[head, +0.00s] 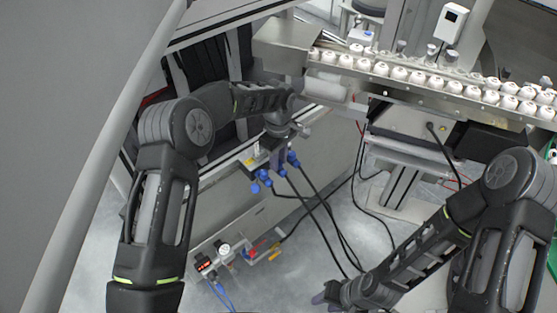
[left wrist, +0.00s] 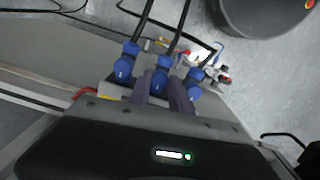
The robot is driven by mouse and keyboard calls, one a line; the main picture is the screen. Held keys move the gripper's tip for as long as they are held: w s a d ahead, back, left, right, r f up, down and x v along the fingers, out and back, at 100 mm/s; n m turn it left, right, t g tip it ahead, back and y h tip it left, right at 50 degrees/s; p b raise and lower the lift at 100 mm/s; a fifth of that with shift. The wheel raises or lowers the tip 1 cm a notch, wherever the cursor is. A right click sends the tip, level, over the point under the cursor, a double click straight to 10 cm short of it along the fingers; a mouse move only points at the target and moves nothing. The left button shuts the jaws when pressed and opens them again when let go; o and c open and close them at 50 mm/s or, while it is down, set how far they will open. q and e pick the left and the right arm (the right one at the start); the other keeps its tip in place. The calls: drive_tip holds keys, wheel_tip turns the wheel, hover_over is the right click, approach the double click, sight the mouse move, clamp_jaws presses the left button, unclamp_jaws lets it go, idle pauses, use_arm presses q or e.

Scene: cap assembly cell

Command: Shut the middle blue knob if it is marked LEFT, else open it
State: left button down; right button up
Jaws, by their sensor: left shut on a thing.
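Three blue knobs stand in a row in the left wrist view: one at the left (left wrist: 123,70), the middle blue knob (left wrist: 160,80) and one at the right (left wrist: 193,86). Black hoses run from them. Each bears a small white mark, too small to read. My left gripper (left wrist: 161,92) has its two fingers on either side of the middle knob and is shut on it. In the head view my left gripper (head: 276,158) is over the blue knob cluster and partly hides it. My right gripper (head: 328,295) is low at the bottom edge, far from the knobs; its jaw opening is unclear.
A conveyor rail (head: 435,82) with many white caps crosses the upper right. A small panel (head: 206,264) with a red display and fittings sits below the knobs. Black hoses hang over the grey floor between my arms.

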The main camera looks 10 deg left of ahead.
use_arm(q)
drive_tip(key=m+b, duration=0.2)
drive_tip(key=m, duration=0.1)
drive_tip(key=shift+f, duration=0.1)
drive_tip(key=m+b, duration=0.2)
drive_tip(key=m, duration=0.3)
drive_tip(key=m+b, duration=0.1)
drive_tip(key=m, duration=0.8)
drive_tip(key=shift+m, duration=0.3)
drive_tip(key=c, duration=1.2)
unclamp_jaws()
drive_tip(key=shift+a+r, duration=0.1)
drive_tip(key=shift+r, duration=0.15)
